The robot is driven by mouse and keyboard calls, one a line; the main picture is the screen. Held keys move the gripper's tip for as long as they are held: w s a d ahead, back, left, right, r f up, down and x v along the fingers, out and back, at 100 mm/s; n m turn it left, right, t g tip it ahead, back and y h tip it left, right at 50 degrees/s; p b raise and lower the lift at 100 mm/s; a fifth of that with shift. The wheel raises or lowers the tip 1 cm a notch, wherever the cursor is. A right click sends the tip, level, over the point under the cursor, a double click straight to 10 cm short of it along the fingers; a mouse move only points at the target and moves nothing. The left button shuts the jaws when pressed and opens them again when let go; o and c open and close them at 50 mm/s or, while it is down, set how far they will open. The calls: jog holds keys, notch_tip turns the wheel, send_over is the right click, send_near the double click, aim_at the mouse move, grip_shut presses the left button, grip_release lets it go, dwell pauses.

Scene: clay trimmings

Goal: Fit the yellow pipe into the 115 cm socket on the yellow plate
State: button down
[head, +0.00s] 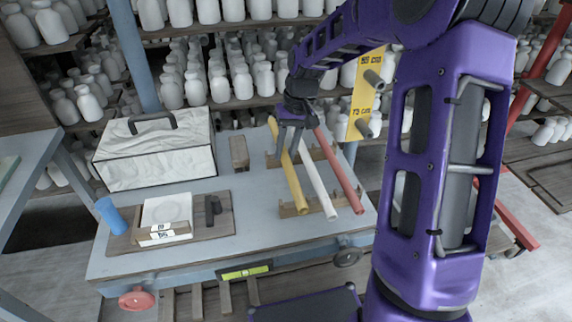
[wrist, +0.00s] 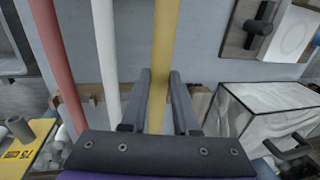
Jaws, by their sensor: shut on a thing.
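The yellow pipe (head: 291,178) lies along the wooden rack on the table, left of a white pipe (head: 318,183) and a red pipe (head: 340,173). My gripper (head: 290,136) is shut on the yellow pipe toward its far end. In the wrist view the pipe (wrist: 164,40) runs between the two fingers (wrist: 160,82). I cannot tell whether it touches the rack. The yellow plate (head: 356,98) stands upright behind the table, with grey sockets; I read 75 cm on the lower label, and the upper one looks like 90 cm. No 115 cm label shows; my arm covers part of that area.
A white marbled box (head: 154,158) with a dark handle stands at the table's back left. A board (head: 213,228) with a white block and a blue cup (head: 108,214) are at the front left. Shelves of white bottles (head: 195,87) fill the background.

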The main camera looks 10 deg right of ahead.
aim_at(286, 162)
jog(key=shift+f, duration=2.1)
jog(key=shift+f, duration=0.2)
jog(key=c, duration=0.7)
grip_release()
jog(key=shift+o, duration=0.2)
jog(key=shift+f+b, duration=0.1)
jog(key=shift+b, duration=0.3)
